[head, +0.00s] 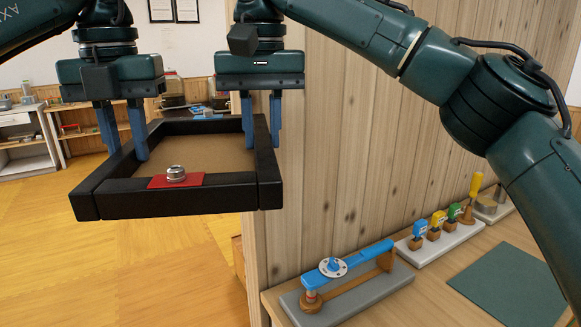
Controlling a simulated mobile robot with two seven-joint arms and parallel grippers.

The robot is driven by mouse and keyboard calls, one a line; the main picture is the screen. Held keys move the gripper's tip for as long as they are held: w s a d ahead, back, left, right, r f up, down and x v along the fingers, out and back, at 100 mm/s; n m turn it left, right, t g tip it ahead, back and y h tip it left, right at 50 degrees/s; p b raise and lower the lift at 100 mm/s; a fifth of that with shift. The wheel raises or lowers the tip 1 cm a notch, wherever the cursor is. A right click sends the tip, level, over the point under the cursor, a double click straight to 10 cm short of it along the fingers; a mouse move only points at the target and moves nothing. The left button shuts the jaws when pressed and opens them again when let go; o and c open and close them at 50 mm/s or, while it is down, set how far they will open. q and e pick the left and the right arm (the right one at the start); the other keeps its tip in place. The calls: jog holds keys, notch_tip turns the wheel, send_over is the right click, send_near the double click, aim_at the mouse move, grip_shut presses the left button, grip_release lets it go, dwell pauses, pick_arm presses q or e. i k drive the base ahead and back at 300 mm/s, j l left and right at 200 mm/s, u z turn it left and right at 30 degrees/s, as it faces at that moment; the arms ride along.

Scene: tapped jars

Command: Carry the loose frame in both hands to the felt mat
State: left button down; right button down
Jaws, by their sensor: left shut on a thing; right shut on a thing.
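The loose frame (120,203) is black and four-sided with a brown inside. It is in the air at the left, roughly level. A red patch (196,181) with a small silver metal piece (176,173) is on its near side. My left gripper (125,150) is shut on the frame's left side. My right gripper (262,138) is shut on its right side, though the fingertips are partly hidden by the frame. The felt mat (512,284) is dark green, flat and bare on the wooden bench at lower right, well away from the frame.
On the bench (432,302) stand a grey base (375,292) with a blue lever and a pale block (447,238) with blue, yellow and green stamp-like pieces. A yellow-handled tool (476,186) stands behind. A plank wall (370,150) rises behind the bench, right of the frame. Shelves are far left.

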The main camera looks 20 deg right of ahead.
aim_at(517, 282)
jog(key=l, duration=1.95)
jog(key=k+l, duration=0.1)
jog(key=l, duration=1.85)
